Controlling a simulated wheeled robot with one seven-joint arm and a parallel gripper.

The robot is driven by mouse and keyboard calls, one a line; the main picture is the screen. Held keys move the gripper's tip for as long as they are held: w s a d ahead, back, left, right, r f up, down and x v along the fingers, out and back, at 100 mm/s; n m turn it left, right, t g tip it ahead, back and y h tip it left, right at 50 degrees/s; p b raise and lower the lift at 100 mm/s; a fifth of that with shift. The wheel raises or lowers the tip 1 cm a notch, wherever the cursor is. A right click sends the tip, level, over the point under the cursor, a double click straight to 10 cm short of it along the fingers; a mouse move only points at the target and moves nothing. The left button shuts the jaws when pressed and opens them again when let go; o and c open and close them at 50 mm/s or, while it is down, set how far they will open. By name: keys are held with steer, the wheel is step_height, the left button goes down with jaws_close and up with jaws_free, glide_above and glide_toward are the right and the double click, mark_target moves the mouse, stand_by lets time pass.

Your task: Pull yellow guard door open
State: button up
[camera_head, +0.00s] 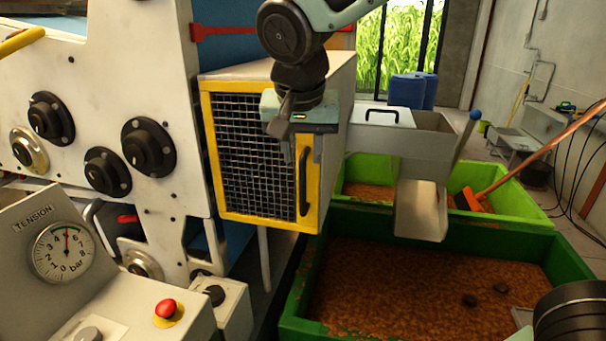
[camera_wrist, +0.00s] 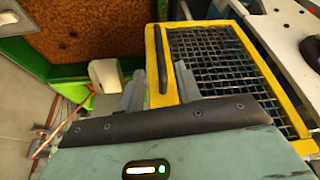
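The yellow guard door (camera_head: 211,160) with dark wire mesh sits flush on the front of a pale box housing and looks closed. Its black vertical handle (camera_head: 303,184) is on the right side of the frame. My gripper (camera_head: 294,156) is in front of the door's upper right part, fingers pointing down, just above the handle in the picture. In the wrist view, my gripper (camera_wrist: 160,86) has its two grey fingers apart with nothing held. Contact with the handle is not visible.
Green bins (camera_head: 400,239) with brown pulp stand below and right of the door. A grey metal chute (camera_head: 419,210) is close on the right. The white press panel (camera_head: 140,70) with black knobs is left, above a control console (camera_head: 40,300) with a red button.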

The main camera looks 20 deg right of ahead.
mark_target(302, 175)
steer(key=p+x, duration=0.1)
steer(key=x, duration=0.7)
steer(key=shift+w+d+f+p, duration=0.1)
steer(key=shift+f+p, duration=0.1)
steer(key=shift+p, duration=0.15)
jaws_close()
